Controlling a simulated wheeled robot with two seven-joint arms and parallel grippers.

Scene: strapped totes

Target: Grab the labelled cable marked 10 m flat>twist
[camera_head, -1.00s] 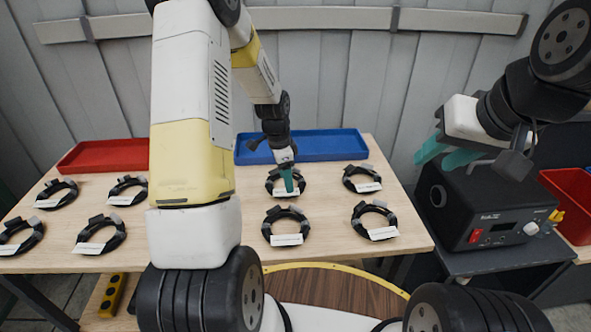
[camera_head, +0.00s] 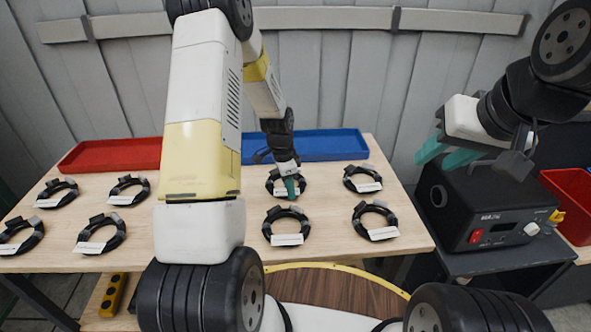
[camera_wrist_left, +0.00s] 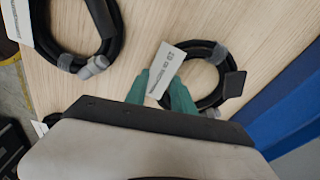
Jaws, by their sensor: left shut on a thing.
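A black coiled cable (camera_head: 273,181) with a white label lies in the back row, in front of the blue tray. My left gripper (camera_head: 291,192) points down at this coil and partly covers it. In the left wrist view the coil (camera_wrist_left: 231,84) lies just past the teal fingertips (camera_wrist_left: 161,95), which close on the label side. Its white label (camera_wrist_left: 171,66) shows between the fingertips, but I cannot read its print surely. My right gripper (camera_head: 447,152) is open and empty, high at the right near the black device.
Several similar labelled coils, such as this one (camera_head: 285,225), lie around on the wooden table (camera_head: 330,208). A red tray (camera_head: 112,154) and the blue tray (camera_head: 318,145) stand along the back. A black device (camera_head: 482,212) and a red bin (camera_head: 572,200) are at the right.

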